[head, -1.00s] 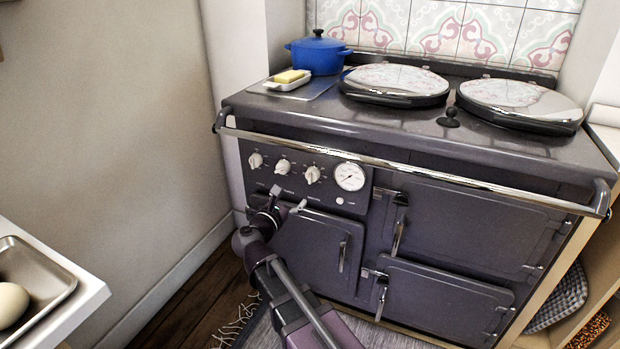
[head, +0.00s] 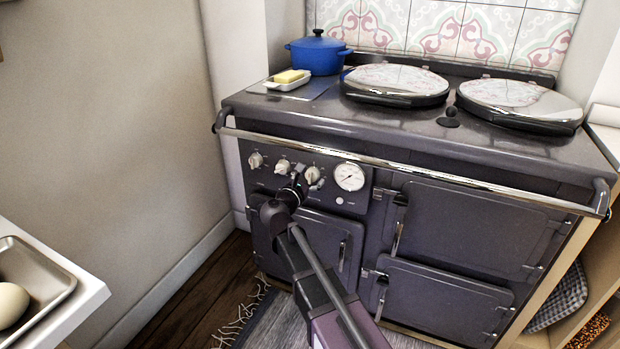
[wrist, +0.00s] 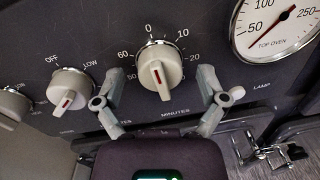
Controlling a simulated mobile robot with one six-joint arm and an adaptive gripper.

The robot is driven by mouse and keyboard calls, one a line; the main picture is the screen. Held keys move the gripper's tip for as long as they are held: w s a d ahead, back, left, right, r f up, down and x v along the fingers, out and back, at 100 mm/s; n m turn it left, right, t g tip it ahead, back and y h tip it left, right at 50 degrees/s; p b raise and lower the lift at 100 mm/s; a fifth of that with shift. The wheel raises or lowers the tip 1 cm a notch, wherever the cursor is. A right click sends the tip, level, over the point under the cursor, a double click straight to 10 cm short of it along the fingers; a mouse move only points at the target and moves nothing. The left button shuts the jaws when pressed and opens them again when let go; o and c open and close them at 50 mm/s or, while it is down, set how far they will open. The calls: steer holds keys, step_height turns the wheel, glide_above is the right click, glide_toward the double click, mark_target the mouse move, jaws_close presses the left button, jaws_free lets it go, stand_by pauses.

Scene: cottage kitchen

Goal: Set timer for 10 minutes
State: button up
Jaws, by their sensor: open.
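The minutes timer is a cream knob (wrist: 160,70) with a raised grip bar and a short red mark. Its dial shows 0 at the top, 10 and 20 on the right, and 50 and 60 on the left. The bar stands nearly upright; I cannot tell which number its mark indicates. In the head view, the timer knob (head: 313,175) is the rightmost of three, left of the gauge. My gripper (wrist: 160,78) is open, with one finger on each side of the knob and visible gaps between. My gripper (head: 301,172) partly covers the panel in the head view.
Another knob (wrist: 70,90), marked OFF and LOW, is close left of my left finger. The top oven gauge (wrist: 275,25) is at right. A chrome rail (head: 400,170) runs across the stove front above the panel. A blue pot (head: 318,55) and butter dish (head: 288,82) are on top.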

steer(key=c, duration=1.2)
steer(key=shift+o, duration=0.2)
steer(key=shift+m, duration=0.3)
steer(key=m, duration=0.4)
steer(key=shift+p, duration=0.3)
steer(key=m, duration=0.4)
steer(key=shift+d+m, duration=0.1)
steer(key=shift+m, duration=0.3)
steer(key=o, duration=1.2)
steer(key=shift+c, duration=0.2)
